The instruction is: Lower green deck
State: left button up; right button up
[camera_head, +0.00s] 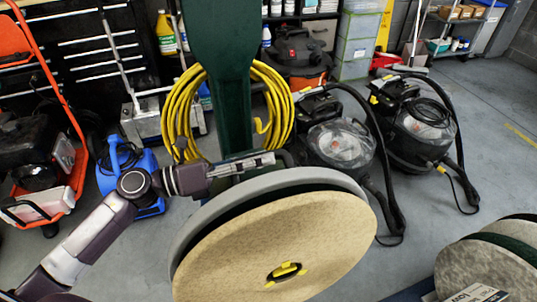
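A green floor buffer stands in the middle, with its dark green post (224,60) upright and a yellow cord (186,100) hung in a coil behind it. Its round deck is tilted up, so the underside faces me. The deck has a grey rim (187,234). A tan pad (235,245) covers the underside, with a yellow and black centre piece (286,271). My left gripper (268,160) reaches in from the left, at the upper edge of the deck in front of the post's foot. Its finger gap and any contact with the rim are unclear. My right gripper is not in view.
Black vacuum machines (338,142) stand close on the right. A blue machine (128,168) and an orange-framed machine (62,165) are at left. Round pads (485,272) are stacked at lower right. Grey floor is open between the deck and the pads.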

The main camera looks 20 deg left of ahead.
pick_arm(q)
jog(key=shift+x, duration=1.15)
grip_shut()
